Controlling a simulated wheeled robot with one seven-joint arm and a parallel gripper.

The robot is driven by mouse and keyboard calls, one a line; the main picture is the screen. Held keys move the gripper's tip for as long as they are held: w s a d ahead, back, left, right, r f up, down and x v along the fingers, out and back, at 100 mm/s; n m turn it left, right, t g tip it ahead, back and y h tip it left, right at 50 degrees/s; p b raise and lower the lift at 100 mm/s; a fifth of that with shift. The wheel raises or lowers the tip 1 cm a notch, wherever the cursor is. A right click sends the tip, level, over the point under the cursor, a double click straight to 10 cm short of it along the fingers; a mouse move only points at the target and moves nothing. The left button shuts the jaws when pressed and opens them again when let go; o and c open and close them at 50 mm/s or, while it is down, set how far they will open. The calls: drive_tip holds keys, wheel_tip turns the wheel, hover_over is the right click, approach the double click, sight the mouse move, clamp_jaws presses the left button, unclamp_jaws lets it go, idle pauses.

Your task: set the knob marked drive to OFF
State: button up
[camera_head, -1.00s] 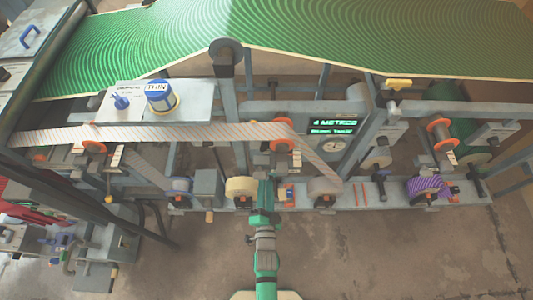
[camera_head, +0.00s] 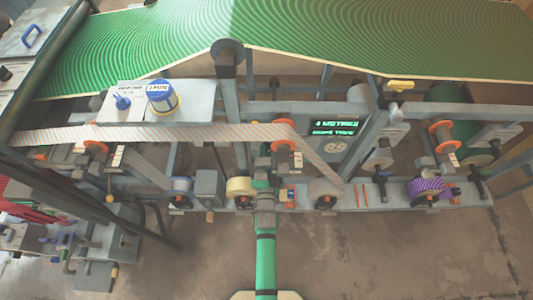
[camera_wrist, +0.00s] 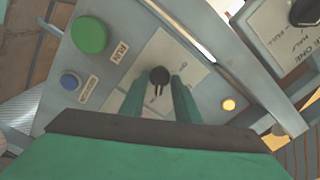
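In the wrist view a dark round knob (camera_wrist: 158,76) with a stem or pointer below it sits on a pale plate (camera_wrist: 160,50) on a grey panel. The plate's lettering is too blurred to read, so I cannot tell its marking or setting. My gripper (camera_wrist: 157,88) is open, its two green fingers standing apart on either side of the knob. I cannot tell whether they touch it. A second dark knob (camera_wrist: 306,11) at the top right sits on a plate with lettering including FULL and HALF. In the head view my arm hides the knob at the machine.
A green button (camera_wrist: 89,35) marked RUN and a blue button (camera_wrist: 69,82) lie left of the knob. An amber lamp (camera_wrist: 229,104) lies right. In the head view a striped web (camera_head: 200,132) and rollers, one purple (camera_head: 428,187), surround my arm. Floor is clear in front.

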drive_tip(key=shift+w+a, duration=0.1)
drive_tip(key=shift+w, duration=0.05)
clamp_jaws()
